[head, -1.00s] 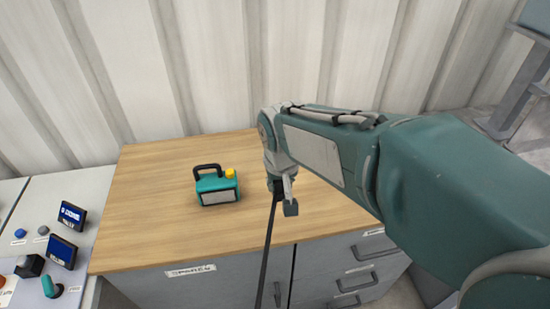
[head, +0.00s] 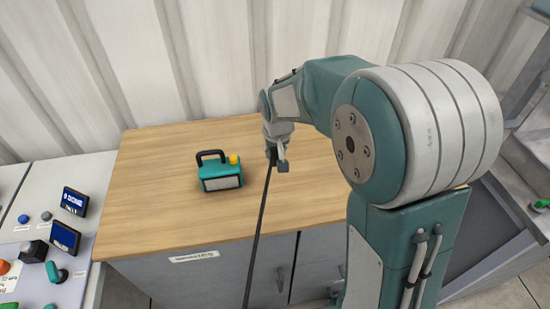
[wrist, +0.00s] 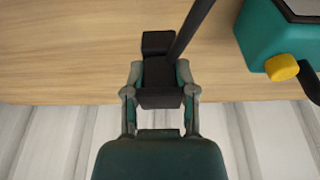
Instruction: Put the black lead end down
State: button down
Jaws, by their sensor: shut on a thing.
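My gripper (head: 276,150) is over the wooden worktop, right of the teal device. In the wrist view my gripper (wrist: 160,85) is shut on the black lead end (wrist: 158,70), a dark block between its two fingers. The black lead (head: 258,225) runs from the gripper down past the front edge of the worktop. I cannot tell whether the lead end touches the wood. In the head view the gripper partly hides the lead end.
The wooden worktop (head: 165,225) tops a grey cabinet. A teal device (head: 220,177) with a black handle and yellow cap stands left of my gripper. A control panel (head: 40,245) with buttons and small screens is at far left. A corrugated wall (head: 180,60) stands behind. Bare wood lies around the gripper.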

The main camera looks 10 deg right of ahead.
aim_at(275, 159)
jog(key=shift+w+f, duration=0.45)
jog(key=shift+f, duration=0.1)
jog(key=shift+s+x, duration=0.15)
jog(key=shift+x, duration=0.7)
jog(key=shift+s+x, duration=0.1)
jog(key=shift+x, duration=0.75)
jog(key=shift+f, duration=0.15)
jog(key=shift+c, duration=2.1)
grip_release()
